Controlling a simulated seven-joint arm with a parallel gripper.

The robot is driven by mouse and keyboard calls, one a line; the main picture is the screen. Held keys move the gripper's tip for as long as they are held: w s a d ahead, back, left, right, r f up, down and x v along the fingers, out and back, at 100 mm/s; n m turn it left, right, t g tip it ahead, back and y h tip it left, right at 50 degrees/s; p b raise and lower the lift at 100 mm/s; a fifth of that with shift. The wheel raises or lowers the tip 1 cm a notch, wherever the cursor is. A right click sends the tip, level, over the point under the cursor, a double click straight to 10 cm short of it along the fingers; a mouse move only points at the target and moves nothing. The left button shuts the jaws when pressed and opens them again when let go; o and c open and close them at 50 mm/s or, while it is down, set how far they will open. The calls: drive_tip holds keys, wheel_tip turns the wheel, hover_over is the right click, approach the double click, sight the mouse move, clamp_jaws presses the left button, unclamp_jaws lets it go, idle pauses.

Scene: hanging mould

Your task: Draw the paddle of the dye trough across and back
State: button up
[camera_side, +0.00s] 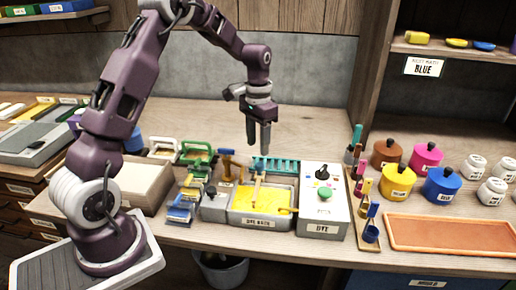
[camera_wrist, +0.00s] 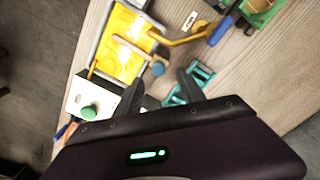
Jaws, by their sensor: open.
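The dye trough (camera_side: 235,219) is a light grey tray of yellow liquid, labelled at the front, on the bench's middle. It also shows at the upper left of the wrist view (camera_wrist: 97,58). A tan paddle (camera_side: 257,186) stands up from the liquid. In the wrist view a tan bar (camera_wrist: 130,48) lies across the yellow, apparently this paddle; a blue round end shows beside it. My gripper (camera_side: 258,147) points down, empty, well above the bench and the trough's back side. Its dark fingertips (camera_wrist: 161,84) are apart in the wrist view, touching nothing.
A grey box with a green button (camera_side: 324,193) stands right of the trough. A teal rack (camera_side: 276,166) is behind it. Coloured pots (camera_side: 397,182) and an orange tray (camera_side: 450,233) are right. The bench behind is clear.

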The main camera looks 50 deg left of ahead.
sight(260, 164)
drive_tip(key=shift+w, duration=0.1)
drive_tip(key=shift+w+d, duration=0.15)
drive_tip(key=shift+d, duration=0.05)
wheel_tip(260, 164, down, 7)
drive_tip(key=shift+f, duration=0.1)
clamp_jaws()
idle(1.5)
